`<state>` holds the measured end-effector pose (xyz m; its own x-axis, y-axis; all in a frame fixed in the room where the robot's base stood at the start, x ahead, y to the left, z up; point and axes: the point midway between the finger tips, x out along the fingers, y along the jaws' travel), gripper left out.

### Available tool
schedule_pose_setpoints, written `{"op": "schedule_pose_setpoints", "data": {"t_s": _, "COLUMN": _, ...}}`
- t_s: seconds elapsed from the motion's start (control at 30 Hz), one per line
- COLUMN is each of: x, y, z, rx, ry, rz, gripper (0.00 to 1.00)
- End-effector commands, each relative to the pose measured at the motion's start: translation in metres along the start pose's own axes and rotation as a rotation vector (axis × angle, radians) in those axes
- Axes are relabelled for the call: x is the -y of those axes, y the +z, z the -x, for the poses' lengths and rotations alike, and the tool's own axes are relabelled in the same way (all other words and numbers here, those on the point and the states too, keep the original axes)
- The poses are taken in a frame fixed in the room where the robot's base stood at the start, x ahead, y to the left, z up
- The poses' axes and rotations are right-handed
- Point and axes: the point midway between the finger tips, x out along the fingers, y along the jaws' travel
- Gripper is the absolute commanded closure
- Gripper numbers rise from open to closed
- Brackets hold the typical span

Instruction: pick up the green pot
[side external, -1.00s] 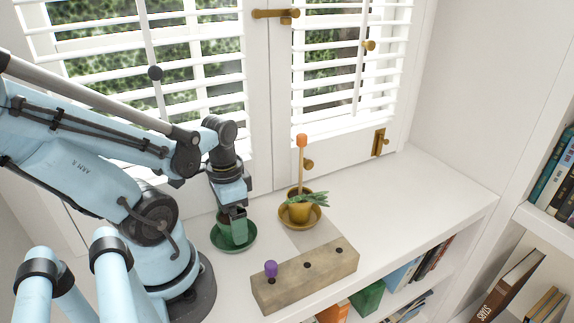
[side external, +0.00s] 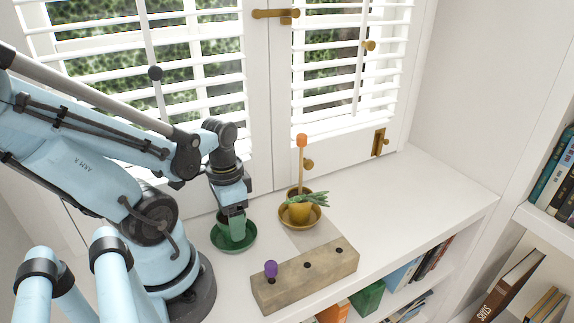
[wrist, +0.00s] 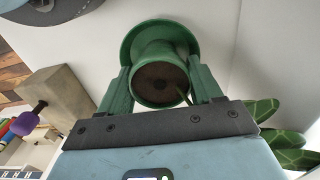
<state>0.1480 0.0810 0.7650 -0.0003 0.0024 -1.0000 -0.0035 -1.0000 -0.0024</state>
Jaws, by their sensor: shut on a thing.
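The green pot (wrist: 165,58) holds dark soil and sits between the two green fingers of my gripper (wrist: 160,74) in the wrist view. The fingers are shut on it from both sides. A wider green saucer (wrist: 129,45) lies behind the pot in the wrist view. In the side view my gripper (side external: 236,232) points down over the green saucer (side external: 247,242), with its fingers largely covering the pot. I cannot tell whether the pot touches the saucer.
A yellow pot (side external: 300,213) with a leafy plant and an orange-topped stake (side external: 302,165) stands on a saucer to the right. A wooden block (side external: 306,277) with holes and a purple peg (side external: 270,268) lies in front. The white shelf (side external: 410,205) is clear on the right.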

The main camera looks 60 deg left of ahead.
Motion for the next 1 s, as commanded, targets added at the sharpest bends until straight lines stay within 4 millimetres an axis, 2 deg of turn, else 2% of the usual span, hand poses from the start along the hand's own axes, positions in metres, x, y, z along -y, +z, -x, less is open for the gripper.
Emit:
{"op": "schedule_pose_setpoints", "data": {"t_s": 0.47, "x": 0.000, "y": -0.001, "z": 0.012, "rx": 0.000, "ry": 0.000, "rz": 0.000, "gripper": 0.78}}
{"op": "schedule_pose_setpoints", "data": {"t_s": 0.67, "x": 0.000, "y": 0.000, "z": 0.030, "rx": 0.000, "ry": 0.001, "rz": 0.000, "gripper": 0.78}}
{"op": "schedule_pose_setpoints", "data": {"t_s": 1.0, "x": 0.000, "y": 0.000, "z": 0.074, "rx": 0.000, "ry": 0.002, "rz": 0.000, "gripper": 0.78}}
